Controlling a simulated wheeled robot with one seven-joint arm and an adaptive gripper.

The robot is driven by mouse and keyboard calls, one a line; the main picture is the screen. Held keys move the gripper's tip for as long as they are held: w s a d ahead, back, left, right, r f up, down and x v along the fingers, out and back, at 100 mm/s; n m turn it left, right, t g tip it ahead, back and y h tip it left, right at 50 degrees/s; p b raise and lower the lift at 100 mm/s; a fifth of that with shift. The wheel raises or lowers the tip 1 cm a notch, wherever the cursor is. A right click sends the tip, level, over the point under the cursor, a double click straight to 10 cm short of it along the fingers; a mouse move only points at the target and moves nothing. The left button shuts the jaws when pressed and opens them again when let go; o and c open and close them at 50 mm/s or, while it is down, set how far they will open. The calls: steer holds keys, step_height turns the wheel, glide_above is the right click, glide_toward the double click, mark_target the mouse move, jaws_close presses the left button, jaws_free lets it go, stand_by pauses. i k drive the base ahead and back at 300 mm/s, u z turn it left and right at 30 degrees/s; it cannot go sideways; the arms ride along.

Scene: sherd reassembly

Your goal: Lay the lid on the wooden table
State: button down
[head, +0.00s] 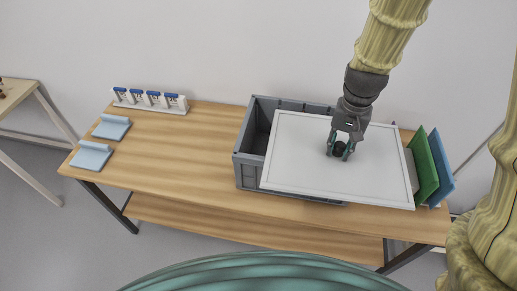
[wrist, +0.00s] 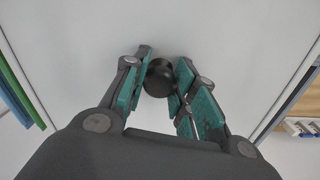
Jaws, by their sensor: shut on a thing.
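The lid (head: 300,150) is a flat white rectangular panel with a raised rim and a dark round knob. My gripper (head: 341,150) is shut on the knob. In the wrist view, the dark knob (wrist: 159,77) sits between the two teal fingers, and the pale lid (wrist: 220,40) fills most of the background. The lid is over the right part of the grey crate and reaches past its front and right sides, slightly tilted in the picture. The wooden table (head: 190,150) carries the crate. I cannot tell whether the lid touches the crate.
The grey crate (head: 248,172) is partly covered, its left side open. A green panel (head: 422,167) and a blue panel (head: 440,167) stand at the right end. Two light-blue pieces (head: 90,156) and a white rack (head: 150,102) are at the left. The table's middle-left is clear.

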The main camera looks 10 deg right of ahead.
mark_target(170, 154)
steer(key=u, duration=2.4)
steer(key=i, duration=2.35)
steer(key=z, duration=3.05)
